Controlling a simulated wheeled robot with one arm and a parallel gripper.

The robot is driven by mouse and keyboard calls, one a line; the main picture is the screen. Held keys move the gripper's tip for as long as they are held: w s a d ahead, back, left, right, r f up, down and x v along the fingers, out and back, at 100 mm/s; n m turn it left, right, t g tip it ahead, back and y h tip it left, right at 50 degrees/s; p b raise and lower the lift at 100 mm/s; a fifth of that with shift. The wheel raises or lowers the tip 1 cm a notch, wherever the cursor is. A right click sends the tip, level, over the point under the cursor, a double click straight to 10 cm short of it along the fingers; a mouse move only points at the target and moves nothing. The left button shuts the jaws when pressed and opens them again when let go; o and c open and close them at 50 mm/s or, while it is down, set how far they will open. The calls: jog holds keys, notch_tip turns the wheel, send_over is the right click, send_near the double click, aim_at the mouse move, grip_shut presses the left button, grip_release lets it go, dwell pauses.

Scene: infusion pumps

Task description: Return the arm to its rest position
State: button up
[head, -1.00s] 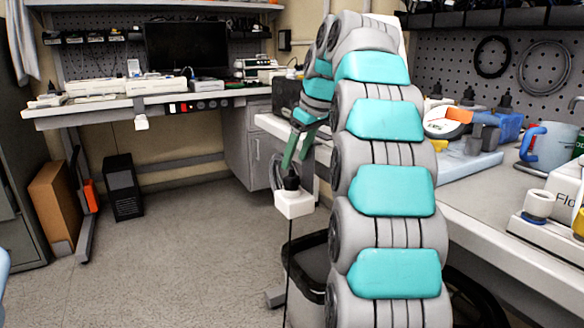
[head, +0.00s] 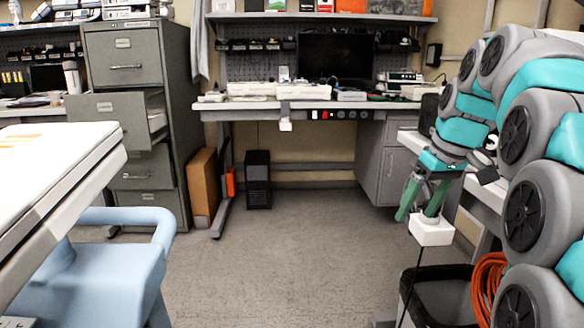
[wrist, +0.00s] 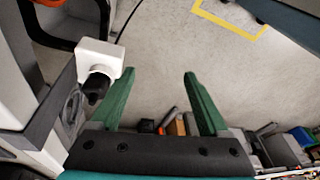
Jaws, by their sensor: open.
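My arm with teal pads fills the right side of the head view. My gripper (head: 416,216) hangs pointing down with its two green fingers apart. It also shows in the wrist view (wrist: 160,73), with only floor between the fingers. A white box (head: 432,232) with a black cable below it shows just under the right finger in the head view. In the wrist view the white box (wrist: 99,57) and a black plug stand beside the left finger, outside the jaws. I cannot tell whether they touch.
A light blue chair (head: 115,265) and a white-topped table (head: 60,165) stand at left. A filing cabinet (head: 122,66) has an open drawer. A workbench (head: 260,104) stands at the back. A dark bin (head: 440,300) is low at right. The middle floor is clear.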

jog(key=s+a+f+m+g, duration=0.1)
jog(key=s+a+f, duration=0.2)
jog(key=s+f, duration=0.4)
jog(key=s+a+f+m+g+h, duration=0.1)
jog(key=s+a+f+g, duration=0.1)
jog(key=s+f, duration=0.6)
jog(key=s+a+f+m+g, duration=0.1)
jog(key=s+a+f, duration=0.4)
jog(key=s, duration=1.3)
notch_tip(320, 180, down, 3)
jog(key=shift+f+h, duration=0.1)
jog(key=shift+h, duration=0.3)
